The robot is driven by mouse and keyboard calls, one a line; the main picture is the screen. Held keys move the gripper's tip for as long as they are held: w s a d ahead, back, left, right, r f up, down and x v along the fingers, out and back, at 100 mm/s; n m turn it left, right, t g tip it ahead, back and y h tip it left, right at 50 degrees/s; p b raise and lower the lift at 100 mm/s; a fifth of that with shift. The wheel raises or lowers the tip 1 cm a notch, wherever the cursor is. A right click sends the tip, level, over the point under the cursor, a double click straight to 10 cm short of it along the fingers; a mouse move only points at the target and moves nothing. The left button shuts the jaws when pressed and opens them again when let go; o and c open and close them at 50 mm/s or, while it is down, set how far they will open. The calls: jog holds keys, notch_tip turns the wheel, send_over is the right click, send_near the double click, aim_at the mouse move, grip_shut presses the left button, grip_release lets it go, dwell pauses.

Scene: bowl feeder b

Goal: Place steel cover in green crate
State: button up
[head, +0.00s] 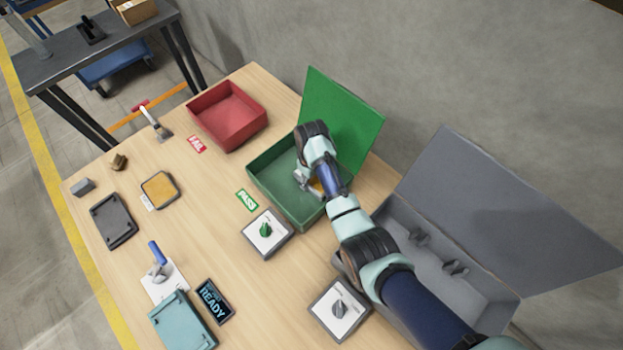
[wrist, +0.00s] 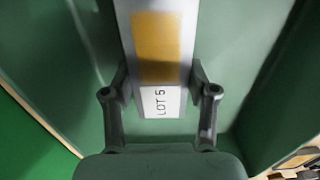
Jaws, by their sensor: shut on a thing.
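The steel cover (wrist: 121,28) is a pale grey metal piece with a yellow patch and a white "LOT 5" label in the wrist view. My gripper (wrist: 160,92) is shut on it, with a finger on each side of the labelled end. In the head view my gripper (head: 315,187) is down at the green crate (head: 272,192), within its walls. Its green lid (head: 345,115) stands open behind. Green crate surfaces surround the cover in the wrist view. My arm hides part of the crate, and I cannot tell whether the cover touches its floor.
A red crate (head: 205,125) stands left of the green one. A grey case (head: 490,290) with an open lid is at the right. Knob boxes (head: 250,235) (head: 325,312), a yellow-topped part (head: 159,188), and a teal tray (head: 183,322) lie on the table.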

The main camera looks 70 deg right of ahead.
jog(key=o, duration=1.4)
jog(key=shift+f, duration=0.1)
jog(key=shift+o, duration=0.2)
notch_tip(320, 180, up, 12)
jog(key=p, duration=0.6)
jog(key=shift+w, duration=0.1)
